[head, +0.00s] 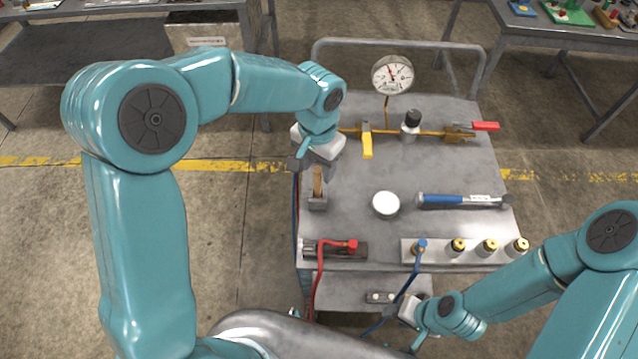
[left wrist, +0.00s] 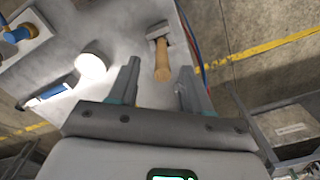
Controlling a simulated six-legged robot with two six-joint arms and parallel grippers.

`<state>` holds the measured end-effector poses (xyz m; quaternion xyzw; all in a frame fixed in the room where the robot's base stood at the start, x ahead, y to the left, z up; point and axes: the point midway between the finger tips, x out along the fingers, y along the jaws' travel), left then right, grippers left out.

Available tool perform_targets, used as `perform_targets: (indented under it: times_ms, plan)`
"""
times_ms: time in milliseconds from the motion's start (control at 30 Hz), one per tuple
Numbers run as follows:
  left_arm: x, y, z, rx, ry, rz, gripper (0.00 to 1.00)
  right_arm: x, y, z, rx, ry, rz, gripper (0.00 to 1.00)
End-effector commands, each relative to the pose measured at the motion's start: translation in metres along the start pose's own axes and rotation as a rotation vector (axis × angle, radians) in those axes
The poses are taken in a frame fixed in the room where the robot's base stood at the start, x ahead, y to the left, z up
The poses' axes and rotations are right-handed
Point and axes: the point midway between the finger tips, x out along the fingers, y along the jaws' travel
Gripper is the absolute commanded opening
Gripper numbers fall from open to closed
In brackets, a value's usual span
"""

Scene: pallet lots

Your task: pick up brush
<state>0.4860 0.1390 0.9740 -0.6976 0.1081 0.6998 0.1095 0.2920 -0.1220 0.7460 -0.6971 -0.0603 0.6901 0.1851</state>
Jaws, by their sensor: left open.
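The brush (head: 318,203) has a short wooden handle and a grey block-like head. It lies on the left side of the grey cart top, its handle pointing to the back. My left gripper (head: 312,168) is just above the handle end and partly hides it. In the left wrist view the brush (left wrist: 161,62) shows between the two spread fingers (left wrist: 159,76), with its head beyond the tips. The left gripper is open and holds nothing. My right gripper (head: 410,322) is low at the cart's front edge; its jaws do not show clearly.
The cart top (head: 350,220) also carries a white round lid (head: 385,204), a blue-handled tool (head: 455,200), a pipe with a gauge (head: 392,75) and yellow (head: 367,146) and red levers (head: 484,126). A red-handled valve (head: 340,245) and a fitting block (head: 435,250) line the front.

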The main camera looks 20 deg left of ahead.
Motion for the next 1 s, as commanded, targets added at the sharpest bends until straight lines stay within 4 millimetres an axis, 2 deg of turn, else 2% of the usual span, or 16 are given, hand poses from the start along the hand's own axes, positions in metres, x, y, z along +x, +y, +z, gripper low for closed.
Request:
perform_targets:
  times_ms: [167,433,733,867,900,1000]
  plan:
    - [0.012,-0.001,-0.002,0.001,-0.002,0.000,0.48,-0.003,-0.001,0.000,0.000,0.000,0.000,0.43]
    - [0.053,-0.002,-0.007,0.000,-0.003,0.000,0.48,-0.014,-0.005,0.000,0.000,0.000,0.000,0.43]
    - [0.060,-0.003,-0.008,0.000,0.001,0.000,0.48,-0.013,-0.005,0.000,0.000,0.000,0.000,0.43]
    - [0.059,-0.003,-0.008,0.000,0.001,0.000,0.06,-0.013,-0.005,0.000,0.000,0.000,0.000,0.43]
    - [0.059,-0.003,-0.008,0.000,0.001,0.000,0.00,-0.013,-0.005,0.000,0.000,0.000,0.000,0.43]
    - [0.059,-0.003,-0.008,0.000,0.001,0.000,0.00,-0.013,-0.005,0.000,0.000,0.000,0.000,0.43]
